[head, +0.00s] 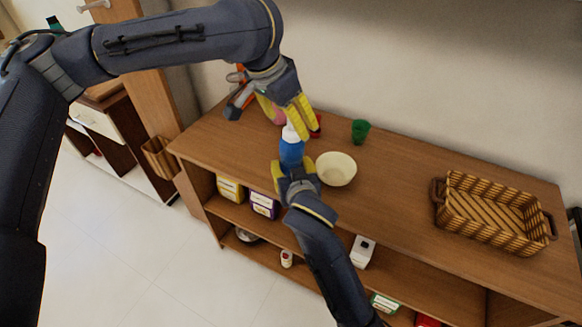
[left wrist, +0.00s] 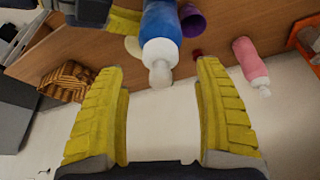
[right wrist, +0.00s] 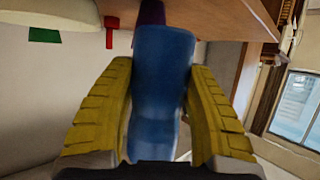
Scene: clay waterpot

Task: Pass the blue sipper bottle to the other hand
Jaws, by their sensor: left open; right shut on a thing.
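The blue sipper bottle (head: 291,152) with a white cap is held upright or slightly tilted above the shelf top. My right gripper (head: 296,176) is shut on its lower body. In the right wrist view the blue body (right wrist: 162,85) fills the space between the yellow fingers. My left gripper (head: 293,124) is open above the bottle's cap. In the left wrist view the bottle (left wrist: 161,25) points its white cap between the open left fingertips, with a gap to each finger. The finger contact on the far side of the bottle is hidden.
A cream bowl (head: 336,169) stands just right of the bottle. A green cup (head: 360,130) stands behind it. A wicker basket (head: 465,228) is at the right. A pink bottle (left wrist: 251,62) and a purple cup (left wrist: 192,20) are close by. The shelf top between bowl and basket is clear.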

